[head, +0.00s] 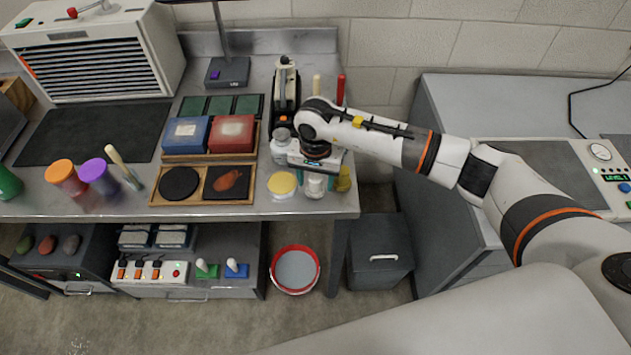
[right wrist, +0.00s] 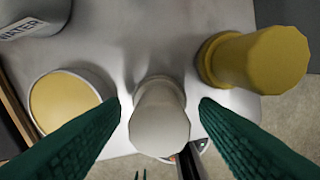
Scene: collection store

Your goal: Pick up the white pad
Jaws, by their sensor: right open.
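The white pad (head: 315,187) is a pale knob-shaped piece standing near the front right corner of the steel bench. In the right wrist view the white pad (right wrist: 160,117) shows from above, between the two green fingers and apart from both. My right gripper (head: 316,171) is over it, its body hiding part of the bench behind. The right wrist view shows the same gripper (right wrist: 160,104) open and empty, one finger on each side of the pad. My left gripper is out of view.
A yellow pad (right wrist: 255,62) stands close at the right and a round tin with a yellow top (right wrist: 70,105) at the left. A water jar (head: 281,146) stands behind. A wooden tray (head: 203,201) lies further left. The bench's front edge is close; a red-rimmed bucket (head: 295,249) is below.

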